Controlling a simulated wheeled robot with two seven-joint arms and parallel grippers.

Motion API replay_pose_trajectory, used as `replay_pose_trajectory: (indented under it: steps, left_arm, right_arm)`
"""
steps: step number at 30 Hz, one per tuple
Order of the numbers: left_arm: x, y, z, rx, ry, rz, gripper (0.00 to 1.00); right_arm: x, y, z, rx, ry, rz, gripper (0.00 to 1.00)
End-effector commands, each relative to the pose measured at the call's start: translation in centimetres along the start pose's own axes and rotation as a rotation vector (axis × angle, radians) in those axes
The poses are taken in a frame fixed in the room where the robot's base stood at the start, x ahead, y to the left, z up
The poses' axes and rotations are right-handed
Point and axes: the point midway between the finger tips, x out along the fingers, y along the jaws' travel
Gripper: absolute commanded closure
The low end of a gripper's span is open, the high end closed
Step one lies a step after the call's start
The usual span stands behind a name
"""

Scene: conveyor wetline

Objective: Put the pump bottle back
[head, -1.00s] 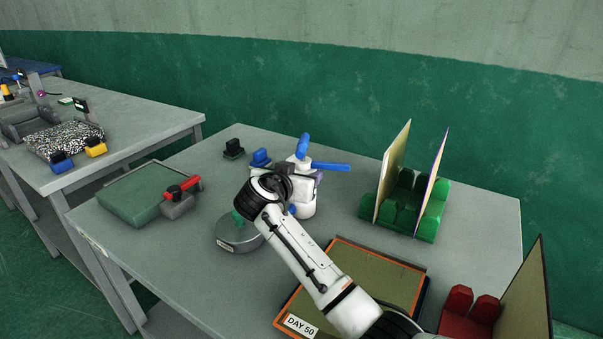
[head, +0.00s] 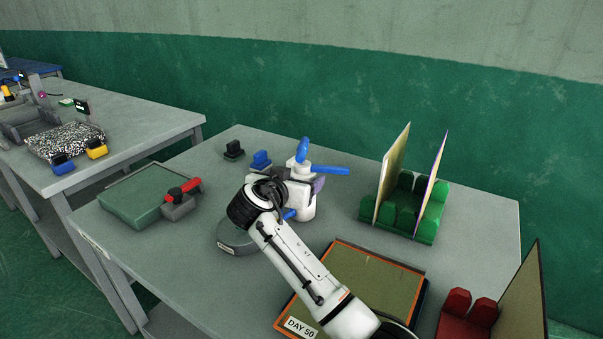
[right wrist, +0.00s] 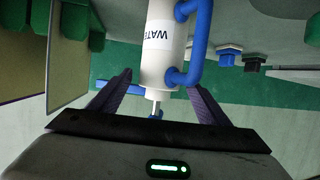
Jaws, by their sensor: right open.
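The pump bottle (head: 306,205) is white with a blue pump top and blue handle. It stands upright on the grey table, partly hidden behind my right wrist in the head view. In the right wrist view the bottle (right wrist: 160,55) appears upside down, with a "WATE..." label partly visible. My right gripper (head: 300,181) is open at the bottle's upper part. In the right wrist view its two dark fingers (right wrist: 158,92) are spread on either side of the bottle's top end, with visible gaps. My left gripper is out of view.
A round grey lidded object (head: 236,240) sits just left of my wrist. A green case (head: 138,197) lies at left, a green rack (head: 425,230) with upright panels at right. An orange-edged board (head: 385,263) and red rack (head: 466,322) are in front. Table between bottle and green rack is clear.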

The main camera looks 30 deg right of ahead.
Motion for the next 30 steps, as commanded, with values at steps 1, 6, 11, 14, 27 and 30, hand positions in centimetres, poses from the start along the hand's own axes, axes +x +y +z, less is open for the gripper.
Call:
replay_pose_trajectory:
  steps: [1, 6, 11, 14, 27, 30]
  left_arm:
    - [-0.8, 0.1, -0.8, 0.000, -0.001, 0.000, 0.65]
    - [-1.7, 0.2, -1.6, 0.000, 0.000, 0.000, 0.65]
    - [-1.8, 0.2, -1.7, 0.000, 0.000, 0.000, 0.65]
    - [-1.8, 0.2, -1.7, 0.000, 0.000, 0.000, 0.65]
    - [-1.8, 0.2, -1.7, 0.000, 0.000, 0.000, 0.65]
    - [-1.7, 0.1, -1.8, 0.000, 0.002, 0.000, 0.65]
  right_arm:
    - [-1.4, 0.0, -0.5, 0.002, -0.003, -0.003, 0.30]
    - [-5.2, -0.1, -0.2, 0.003, -0.003, -0.004, 0.30]
    - [-7.9, 0.0, -0.1, 0.003, -0.001, -0.002, 0.30]
    - [-9.0, 0.0, -0.1, 0.003, 0.000, -0.002, 0.30]
    - [-9.8, 0.0, -0.1, 0.001, 0.000, 0.001, 0.30]
    - [-9.8, 0.0, -0.1, 0.001, 0.000, 0.001, 0.30]
